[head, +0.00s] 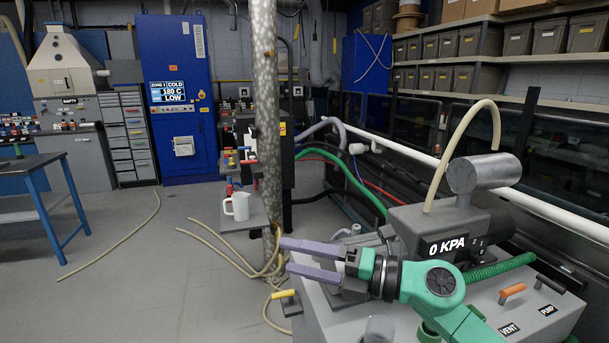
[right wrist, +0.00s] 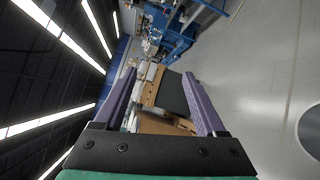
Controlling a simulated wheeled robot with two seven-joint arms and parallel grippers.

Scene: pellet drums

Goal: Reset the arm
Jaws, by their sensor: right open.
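My right gripper (head: 284,256) shows in the head view at lower centre, at the end of my green right arm (head: 430,286). Its two purple fingers point left and stand apart, with nothing between them. It is over or in front of the grey pump cabinet (head: 350,320); the exact gap cannot be told. In the right wrist view the gripper (right wrist: 160,76) also shows open and empty, with boxes and a blue frame beyond, turned sideways. My left gripper is not in view.
The pump unit (head: 432,222) reads 0 KPA, with an orange VENT lever (head: 512,291) and a black PUMP lever (head: 551,284) beside it. A white jug (head: 238,206) stands on a small shelf left of a mottled vertical pipe (head: 265,100). The left floor is mostly clear.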

